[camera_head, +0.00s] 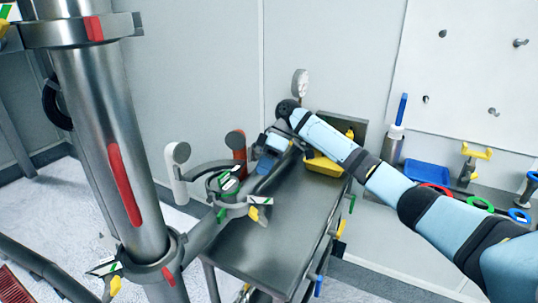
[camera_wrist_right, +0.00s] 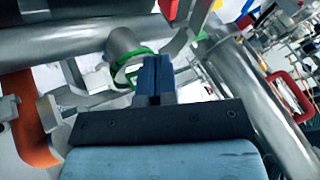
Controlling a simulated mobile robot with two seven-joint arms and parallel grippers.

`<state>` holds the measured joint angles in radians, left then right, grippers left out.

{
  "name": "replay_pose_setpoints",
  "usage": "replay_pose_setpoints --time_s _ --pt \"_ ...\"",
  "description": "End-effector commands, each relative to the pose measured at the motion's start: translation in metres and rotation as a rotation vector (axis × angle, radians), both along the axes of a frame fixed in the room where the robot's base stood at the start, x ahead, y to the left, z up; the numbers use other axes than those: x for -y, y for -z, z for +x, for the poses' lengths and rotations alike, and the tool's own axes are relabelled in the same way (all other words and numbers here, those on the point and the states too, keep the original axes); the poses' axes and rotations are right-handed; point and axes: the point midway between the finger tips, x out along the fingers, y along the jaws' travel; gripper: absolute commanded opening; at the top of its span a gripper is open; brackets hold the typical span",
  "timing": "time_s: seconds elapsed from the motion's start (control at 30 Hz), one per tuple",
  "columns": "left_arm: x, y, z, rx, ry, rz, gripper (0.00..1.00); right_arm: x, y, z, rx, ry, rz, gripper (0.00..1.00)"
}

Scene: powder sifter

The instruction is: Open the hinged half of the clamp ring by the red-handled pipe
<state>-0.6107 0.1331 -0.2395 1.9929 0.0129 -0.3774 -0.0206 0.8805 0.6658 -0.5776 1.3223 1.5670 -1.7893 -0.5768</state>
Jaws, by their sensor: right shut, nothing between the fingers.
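A red-orange handle (camera_head: 237,148) stands upright behind the grey clamp ring (camera_head: 243,207) at the near end of the steel table. The ring surrounds a short pipe stub with green marks (camera_head: 228,183); a curved grey arm reaches back toward the handles, and I cannot tell exactly how far the hinged half is swung. In the right wrist view an orange handle (camera_wrist_right: 32,130) shows at left, and a stub with a green ring (camera_wrist_right: 125,45) lies just beyond my fingers. My right gripper (camera_head: 262,160), also in the wrist view (camera_wrist_right: 156,62), is shut and empty, right of the red handle. My left gripper is out of view.
A white handle (camera_head: 177,170) stands left of the red one. A thick steel column (camera_head: 100,130) with a red strip rises at left. The steel table (camera_head: 275,235) has clear surface in front.

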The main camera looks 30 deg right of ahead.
Motion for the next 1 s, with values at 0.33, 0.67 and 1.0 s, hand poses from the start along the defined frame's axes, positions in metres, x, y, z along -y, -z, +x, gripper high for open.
replay_pose_setpoints --time_s 0.33,0.67,1.0 --pt "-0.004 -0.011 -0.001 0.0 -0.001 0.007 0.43 -0.037 0.028 -0.027 0.0 0.0 -0.001 0.0" --pt "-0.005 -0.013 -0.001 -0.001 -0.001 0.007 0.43 -0.045 0.029 -0.038 0.0 0.002 -0.001 0.0" --pt "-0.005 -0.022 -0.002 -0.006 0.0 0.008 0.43 -0.048 0.025 -0.041 0.0 0.033 0.0 0.0"
